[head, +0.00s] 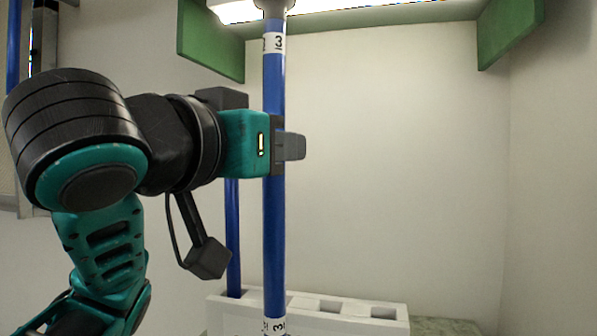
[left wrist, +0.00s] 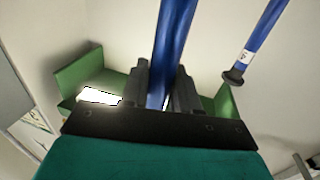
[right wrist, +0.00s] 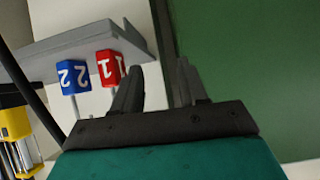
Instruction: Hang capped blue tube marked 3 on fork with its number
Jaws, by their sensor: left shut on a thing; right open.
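The blue tube marked 3 (head: 274,215) stands upright in the head view, with white 3 labels near its top and bottom. Its dark cap (head: 274,6) is at the top edge of the picture. My left gripper (head: 284,147) is shut around the middle of the tube. The tube also shows between the fingers in the left wrist view (left wrist: 172,50). Its lower end runs out of the head view. My right gripper (right wrist: 158,85) is open and empty. Left of it are a blue block marked 2 (right wrist: 73,76) and a red block marked 1 (right wrist: 109,67) under a grey rail (right wrist: 85,45). No fork marked 3 shows.
Another blue tube (head: 233,235) stands in a white rack (head: 395,324) with square holes, behind the held tube. A yellow object (right wrist: 15,123) is left in the right wrist view. The wall area right of the tube is clear.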

